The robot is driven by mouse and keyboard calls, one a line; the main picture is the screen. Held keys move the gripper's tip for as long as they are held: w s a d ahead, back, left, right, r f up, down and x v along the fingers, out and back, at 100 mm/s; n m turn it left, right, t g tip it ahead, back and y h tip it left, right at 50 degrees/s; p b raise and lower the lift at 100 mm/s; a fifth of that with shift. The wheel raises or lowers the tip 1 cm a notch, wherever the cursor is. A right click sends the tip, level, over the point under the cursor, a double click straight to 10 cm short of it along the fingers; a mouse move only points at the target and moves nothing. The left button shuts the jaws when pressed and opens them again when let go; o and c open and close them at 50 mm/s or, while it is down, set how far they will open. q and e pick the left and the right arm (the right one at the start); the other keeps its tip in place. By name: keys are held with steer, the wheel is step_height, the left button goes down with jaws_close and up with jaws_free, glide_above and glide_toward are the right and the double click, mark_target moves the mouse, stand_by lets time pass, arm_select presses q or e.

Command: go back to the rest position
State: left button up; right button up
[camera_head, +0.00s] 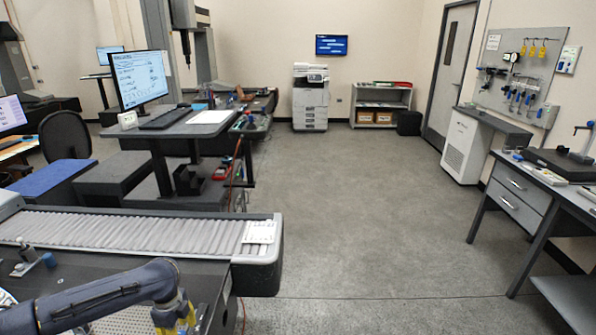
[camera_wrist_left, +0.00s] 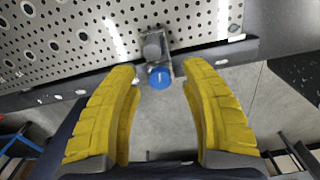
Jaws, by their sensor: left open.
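My left arm comes in from the left at the bottom of the head view. Its gripper (camera_head: 178,318) with yellow fingers is at the bottom edge, partly cut off, above the dark machine bed. In the left wrist view the gripper (camera_wrist_left: 160,70) has its two yellow fingers spread wide with nothing held between them. A small metal fixture (camera_wrist_left: 153,45) with a blue round end (camera_wrist_left: 159,77) shows beyond the fingertips, by the edge of a perforated metal plate (camera_wrist_left: 75,40). My right gripper is not in view.
A grey ribbed way cover (camera_head: 130,231) runs behind the arm. A small metal part with a blue knob (camera_head: 48,260) stands at the left. A desk with a monitor (camera_head: 140,78) is farther back. A workbench (camera_head: 540,190) is at the right. Open floor (camera_head: 370,220) lies between.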

arm_select(q)
steer(key=m, duration=0.3)
steer(key=shift+r, duration=4.25)
